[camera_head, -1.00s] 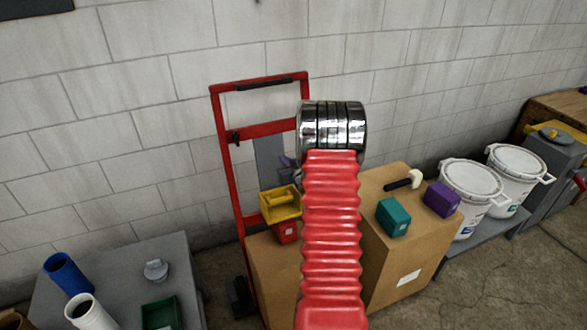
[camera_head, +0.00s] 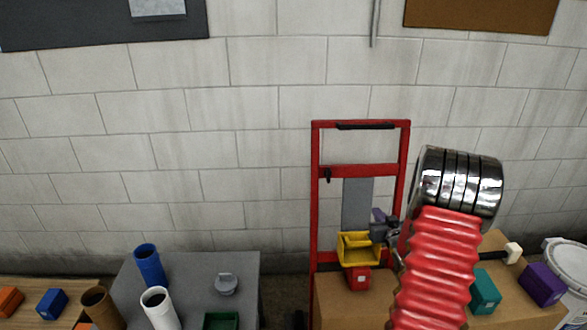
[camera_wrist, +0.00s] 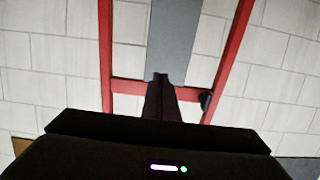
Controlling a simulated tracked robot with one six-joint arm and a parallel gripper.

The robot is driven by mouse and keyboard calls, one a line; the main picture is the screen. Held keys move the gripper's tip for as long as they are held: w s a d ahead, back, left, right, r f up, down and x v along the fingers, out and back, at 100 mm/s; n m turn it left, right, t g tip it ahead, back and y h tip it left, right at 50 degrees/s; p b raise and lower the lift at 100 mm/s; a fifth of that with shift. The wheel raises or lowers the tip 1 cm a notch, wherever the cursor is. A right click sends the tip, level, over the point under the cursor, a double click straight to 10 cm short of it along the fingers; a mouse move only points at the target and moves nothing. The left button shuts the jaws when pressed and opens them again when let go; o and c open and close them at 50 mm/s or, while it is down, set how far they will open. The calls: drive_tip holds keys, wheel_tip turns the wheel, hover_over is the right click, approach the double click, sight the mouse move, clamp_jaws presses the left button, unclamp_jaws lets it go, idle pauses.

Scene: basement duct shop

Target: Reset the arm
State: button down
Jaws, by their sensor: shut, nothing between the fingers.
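My gripper (camera_wrist: 163,80) shows in the wrist view as two dark fingers close together, pointing at the red hand truck (camera_wrist: 106,60). It is shut and empty. In the head view my arm stands at the right, with its red ribbed sleeve and shiny metal rings, tilted a little to the right. I cannot make out the gripper's fingertips there. The hand truck (camera_head: 365,171) stands left of my arm, against the block wall.
A yellow bin (camera_head: 358,250) and a red block (camera_head: 357,279) are near the truck. Teal (camera_head: 484,292) and purple (camera_head: 543,285) blocks sit on cardboard right of my arm. A grey table (camera_head: 190,270) at left holds blue (camera_head: 149,265) and white (camera_head: 160,309) tubes.

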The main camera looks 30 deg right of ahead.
drive_tip(key=s+f+g, duration=0.4)
drive_tip(key=s+f, duration=0.1)
drive_tip(key=f, duration=0.3)
drive_tip(key=s+a+m+g+y, duration=0.1)
drive_tip(key=s+a+g, duration=0.3)
drive_tip(key=s, duration=0.2)
drive_tip(key=s+a+r+n+y, duration=0.1)
drive_tip(key=s+a+r, duration=0.3)
drive_tip(key=a+r, duration=0.4)
drive_tip(key=s+a+r+n+y, duration=0.2)
drive_tip(key=a+r, duration=0.7)
drive_tip(key=a, duration=1.3)
drive_tip(key=s+a+r+n+y, duration=0.2)
drive_tip(key=s+a+r, duration=0.4)
drive_tip(key=a, duration=0.9)
wheel_tip(320, 180, up, 3)
drive_tip(key=shift+r+n, duration=0.15)
drive_tip(key=shift+n, duration=0.45)
drive_tip(key=shift+d, duration=0.1)
